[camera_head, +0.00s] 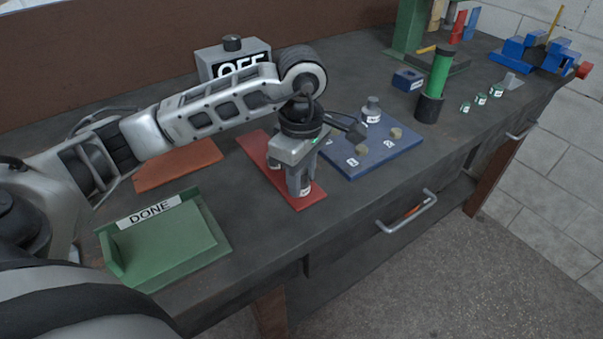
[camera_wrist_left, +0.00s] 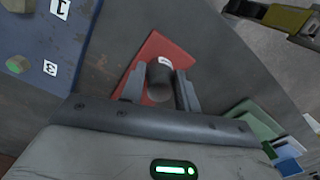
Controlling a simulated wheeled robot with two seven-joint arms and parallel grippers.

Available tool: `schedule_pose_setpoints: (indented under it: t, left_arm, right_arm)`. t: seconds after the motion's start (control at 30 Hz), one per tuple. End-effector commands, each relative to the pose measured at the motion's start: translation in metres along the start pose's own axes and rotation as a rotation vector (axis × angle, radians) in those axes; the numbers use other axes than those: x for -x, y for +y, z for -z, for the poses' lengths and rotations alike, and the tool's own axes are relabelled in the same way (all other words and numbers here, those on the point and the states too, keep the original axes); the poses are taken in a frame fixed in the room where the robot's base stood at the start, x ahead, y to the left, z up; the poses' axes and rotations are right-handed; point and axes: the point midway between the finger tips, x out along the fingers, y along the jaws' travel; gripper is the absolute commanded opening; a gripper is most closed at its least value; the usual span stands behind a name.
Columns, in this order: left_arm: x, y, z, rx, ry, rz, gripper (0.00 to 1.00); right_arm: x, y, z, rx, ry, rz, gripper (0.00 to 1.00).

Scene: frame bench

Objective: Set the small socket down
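My left gripper (camera_head: 302,180) points down over the red mat (camera_head: 312,200). Its fingers (camera_wrist_left: 161,88) are closed against both sides of a grey cylindrical socket (camera_wrist_left: 160,76), which I take as the small socket. Its white label (camera_head: 305,191) shows low between the fingers in the head view. The socket is upright, at or just above the mat; I cannot tell whether it touches. The fingers hide most of it in the head view. Another grey labelled socket (camera_head: 372,113) stands on the blue board (camera_head: 385,152). My right gripper is not in view.
The blue board, with numbered labels and short pegs, lies right of the gripper. A green DONE tray (camera_head: 165,243) is at front left and an orange-brown mat (camera_head: 178,166) behind it. An OFF box (camera_head: 232,62) stands at the back. A green cylinder (camera_head: 439,75) stands farther right.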

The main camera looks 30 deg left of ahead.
Motion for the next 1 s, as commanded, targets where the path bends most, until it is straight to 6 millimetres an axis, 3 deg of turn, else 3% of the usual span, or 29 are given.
schedule_pose_setpoints:
  t: [0.07,0.47,0.83,1.0]
  left_arm:
    - [0.000,0.000,0.000,0.000,0.000,0.001,0.51]
    - [0.008,0.001,0.000,0.000,0.000,-0.002,0.51]
    - [0.086,0.001,0.001,0.001,0.002,-0.008,0.51]
    - [0.112,0.001,0.000,0.000,0.001,-0.003,0.51]
  right_arm:
    - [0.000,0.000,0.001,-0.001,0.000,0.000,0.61]
    - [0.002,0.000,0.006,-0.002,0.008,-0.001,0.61]
    - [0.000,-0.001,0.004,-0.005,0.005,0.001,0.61]
    - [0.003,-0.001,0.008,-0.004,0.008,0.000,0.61]
